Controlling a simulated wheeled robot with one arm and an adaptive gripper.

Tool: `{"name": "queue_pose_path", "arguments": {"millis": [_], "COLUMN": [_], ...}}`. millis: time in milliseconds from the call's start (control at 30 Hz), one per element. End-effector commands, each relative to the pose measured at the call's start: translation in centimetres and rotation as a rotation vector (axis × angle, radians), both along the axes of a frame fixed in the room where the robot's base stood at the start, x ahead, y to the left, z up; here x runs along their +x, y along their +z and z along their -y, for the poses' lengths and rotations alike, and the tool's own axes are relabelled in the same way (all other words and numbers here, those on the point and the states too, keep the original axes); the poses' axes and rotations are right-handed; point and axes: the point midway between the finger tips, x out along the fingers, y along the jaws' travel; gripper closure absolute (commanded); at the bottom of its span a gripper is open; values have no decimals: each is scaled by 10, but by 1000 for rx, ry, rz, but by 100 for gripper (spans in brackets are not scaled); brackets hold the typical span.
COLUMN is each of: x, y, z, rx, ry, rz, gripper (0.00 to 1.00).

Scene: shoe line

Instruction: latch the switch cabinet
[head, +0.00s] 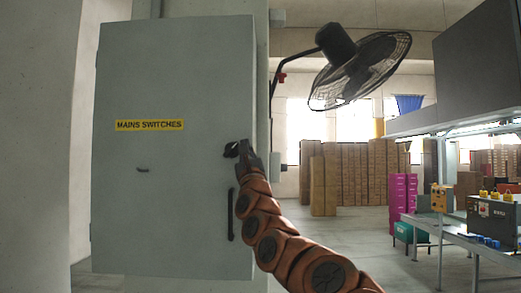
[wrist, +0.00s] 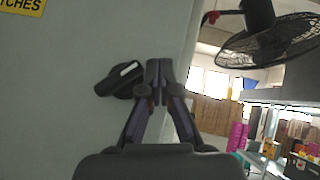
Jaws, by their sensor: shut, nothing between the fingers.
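The grey switch cabinet (head: 170,75) stands at the left of the head view, its door flush or nearly so; I cannot tell exactly. A yellow "MAINS SWITCHES" label (head: 149,125) is on the door. A dark turn latch (head: 231,151) sits near the door's right edge. In the wrist view the latch (wrist: 118,80) is a black lever, tilted with its right end higher. My gripper (head: 244,148) is shut and empty, immediately right of the latch. In the wrist view its fingertips (wrist: 159,66) are beside the lever's right end; whether they touch is unclear.
A black vertical door handle (head: 231,214) is below the latch. A black fan (head: 360,68) hangs at the right of the cabinet. A workbench (head: 460,240) with equipment stands at the far right. Stacked cartons (head: 355,172) are in the background, with open floor before them.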

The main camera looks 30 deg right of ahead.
Motion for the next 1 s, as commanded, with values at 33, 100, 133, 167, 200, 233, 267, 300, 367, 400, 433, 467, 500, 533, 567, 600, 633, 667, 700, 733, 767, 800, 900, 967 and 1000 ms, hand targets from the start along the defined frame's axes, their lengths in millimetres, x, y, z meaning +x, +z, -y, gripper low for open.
{"name": "queue_pose_path", "arguments": {"millis": [33, 100, 133, 167, 200, 233, 267, 300, 367, 400, 433, 467, 500, 533, 567, 600, 633, 667, 700, 733, 767, 800, 900, 967, 1000], "x": [-1, -2, -2, -3, -4, -4, -4, -5, -5, -5, -5, -5, -5, -6, -5, -6, -6, -6, -6, -6, -6, -6, -6, -5, -5], "y": [2, 3, 2, 3, 3, 3, 3, 3, 3, 2, 2, 2, 2, 2, 2, 2, 2, 2, 3, 3, 3, 3, 3, 3, 3], "z": [-8, -14, -15, -16, -17, -18, -18, -17, -16, -15, -14, -13, -13, -12, -12, -12, -12, -12, -12, -12, -12, -12, -13, -13, -13], "rx": [0, -36, -45, -52, -62, -67, -71, -73, -73, -73, -73, -72, -73, -73, -73, -73, -73, -73, -72, -73, -73, -73, -73, -72, -73], "ry": [14, 22, 24, 26, 27, 27, 27, 26, 24, 23, 21, 20, 20, 19, 18, 18, 18, 18, 17, 19, 19, 19, 19, 20, 20], "rz": [1, -27, -34, -39, -45, -48, -50, -52, -52, -53, -54, -53, -53, -53, -54, -54, -54, -54, -53, -53, -53, -53, -53, -53, -52], "gripper": [100, 100, 100, 100, 100, 100, 100, 100, 100, 100, 100, 100, 100, 100, 100, 100, 100, 100, 100, 100, 100, 100, 100, 100, 100]}}
